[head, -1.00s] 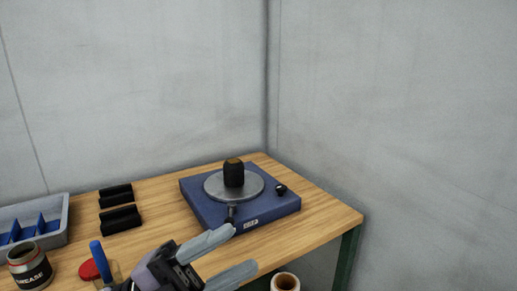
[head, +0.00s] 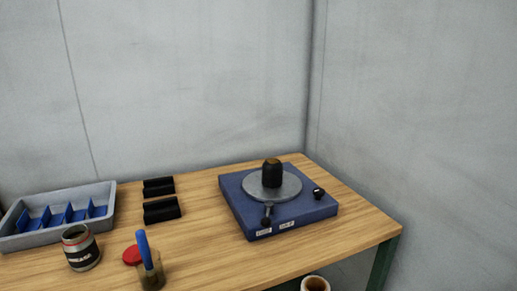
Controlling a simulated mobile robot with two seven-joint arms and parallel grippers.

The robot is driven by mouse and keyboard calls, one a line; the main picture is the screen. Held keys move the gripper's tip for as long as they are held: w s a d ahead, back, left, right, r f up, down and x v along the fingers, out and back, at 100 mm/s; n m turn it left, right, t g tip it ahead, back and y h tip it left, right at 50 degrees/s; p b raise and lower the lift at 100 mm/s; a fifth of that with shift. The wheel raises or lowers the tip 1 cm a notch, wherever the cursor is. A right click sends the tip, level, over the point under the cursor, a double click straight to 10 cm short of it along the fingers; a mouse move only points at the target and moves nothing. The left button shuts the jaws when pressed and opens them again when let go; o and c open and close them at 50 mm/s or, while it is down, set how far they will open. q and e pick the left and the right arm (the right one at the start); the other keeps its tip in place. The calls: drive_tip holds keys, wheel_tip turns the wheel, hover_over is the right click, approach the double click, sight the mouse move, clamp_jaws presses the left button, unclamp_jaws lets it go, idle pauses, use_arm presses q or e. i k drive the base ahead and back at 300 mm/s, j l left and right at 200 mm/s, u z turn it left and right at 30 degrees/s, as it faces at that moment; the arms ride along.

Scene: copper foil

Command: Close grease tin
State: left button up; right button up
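The grease tin (head: 82,250) stands upright and open on the wooden table at the lower left, with a dark label band and its open mouth facing up. A red lid (head: 132,255) lies on the table to its right, partly hidden behind a small jar (head: 152,278) that holds a blue-handled tool (head: 144,248). I take the red disc to be the tin's lid. Neither gripper shows in the head view now.
A grey tray with blue dividers (head: 110,201) stands at the left. Two black blocks (head: 161,210) lie near it. A blue turntable unit (head: 290,222) carries a dark cylinder (head: 272,174). A brown-filled round container (head: 315,284) shows below the table's front edge. The table's middle is clear.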

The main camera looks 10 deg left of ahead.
sight(81, 250)
drive_tip(key=u, duration=1.5)
